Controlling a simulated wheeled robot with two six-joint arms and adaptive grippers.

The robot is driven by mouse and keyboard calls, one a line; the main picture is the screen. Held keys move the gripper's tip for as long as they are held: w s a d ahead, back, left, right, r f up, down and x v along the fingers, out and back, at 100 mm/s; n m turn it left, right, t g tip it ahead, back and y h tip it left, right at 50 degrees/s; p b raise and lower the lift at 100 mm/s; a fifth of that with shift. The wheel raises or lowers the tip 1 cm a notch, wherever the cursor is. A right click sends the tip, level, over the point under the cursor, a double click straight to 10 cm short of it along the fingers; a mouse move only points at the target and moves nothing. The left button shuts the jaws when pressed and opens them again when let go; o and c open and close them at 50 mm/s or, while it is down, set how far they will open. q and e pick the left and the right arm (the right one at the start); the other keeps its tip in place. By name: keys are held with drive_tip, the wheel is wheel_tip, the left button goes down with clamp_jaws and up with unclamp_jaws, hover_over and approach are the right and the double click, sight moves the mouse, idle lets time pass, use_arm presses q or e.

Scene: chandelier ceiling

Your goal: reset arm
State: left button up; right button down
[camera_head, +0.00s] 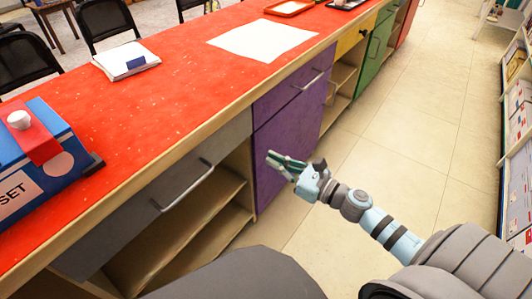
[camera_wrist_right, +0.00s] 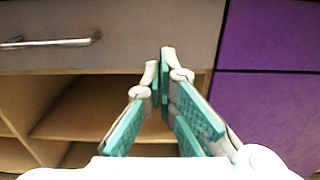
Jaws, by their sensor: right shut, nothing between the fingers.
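My right gripper (camera_head: 272,158) is in the middle of the head view, in front of the counter's drawers and held below the counter top. In the right wrist view, its teal-padded fingers (camera_wrist_right: 163,65) meet at the tips, with nothing between them. Behind them are a grey drawer with a metal handle (camera_wrist_right: 50,43) and an open shelf. My left gripper is not in view.
A long red counter (camera_head: 190,90) runs from lower left to upper right. On it are a blue and red box (camera_head: 62,160), a paper stack (camera_head: 125,60) and a white sheet (camera_head: 262,40). Purple doors (camera_head: 290,130) face my gripper. The tiled floor (camera_head: 410,120) to the right is clear.

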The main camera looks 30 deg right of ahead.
drive_tip(key=s+d+f+m+g+h+p, duration=0.1)
drive_tip(key=s+d+f+m+h+p, duration=0.1)
drive_tip(key=d+f+m+h+p, duration=0.8)
drive_tip(key=s+a+f+m+g+p, duration=0.1)
drive_tip(key=s+f+m+g+p, duration=0.6)
drive_tip(key=s+m, duration=0.85)
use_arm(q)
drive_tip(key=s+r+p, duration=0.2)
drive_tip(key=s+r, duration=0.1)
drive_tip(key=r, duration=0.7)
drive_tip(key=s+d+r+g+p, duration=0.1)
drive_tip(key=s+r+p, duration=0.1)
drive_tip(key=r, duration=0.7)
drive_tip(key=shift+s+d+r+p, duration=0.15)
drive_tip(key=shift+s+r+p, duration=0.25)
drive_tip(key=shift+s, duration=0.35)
use_arm(e)
drive_tip(key=s+a+f+m+g, duration=0.2)
drive_tip(key=s+a+m, duration=0.1)
drive_tip(key=s+m, duration=0.2)
drive_tip(key=s+a+f+m+g+y, duration=0.1)
drive_tip(key=s+a+f+m+g, duration=0.1)
drive_tip(key=s+m, duration=0.3)
drive_tip(key=s+a+f+m+g, duration=0.3)
drive_tip(key=s+a+m, duration=0.2)
drive_tip(key=s, duration=0.7)
drive_tip(key=shift+f+y, duration=0.3)
drive_tip(key=shift+y, duration=0.1)
drive_tip(key=shift+s, duration=0.1)
